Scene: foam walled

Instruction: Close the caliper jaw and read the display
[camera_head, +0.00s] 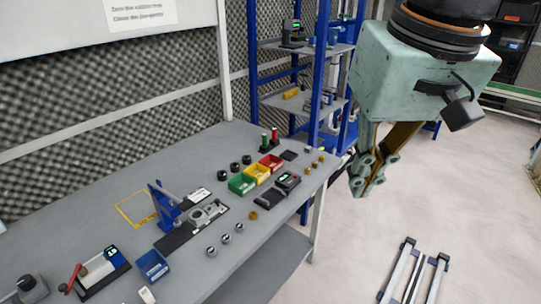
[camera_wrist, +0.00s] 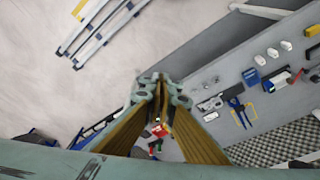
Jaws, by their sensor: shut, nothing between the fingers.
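A black tray (camera_head: 104,272) at the near left of the bench holds a pale plate, a red-handled part (camera_head: 72,277) and a small device with a lit display (camera_head: 112,252). A dark device with a small display (camera_head: 288,180) lies near the bench's right end. I cannot tell whether either is the caliper, and no reading is legible. My gripper (camera_head: 362,186) is shut and empty, high to the right of the bench. In the wrist view its fingertips (camera_wrist: 160,86) meet with nothing between them.
A blue clamp stand (camera_head: 163,203) stands mid-bench beside a metal fixture (camera_head: 207,214). Green (camera_head: 241,183), yellow (camera_head: 257,173) and red (camera_head: 271,162) bins stand behind the dark device. A blue shelf rack (camera_head: 317,100) stands beyond. Pale rails (camera_head: 398,272) lie on the floor.

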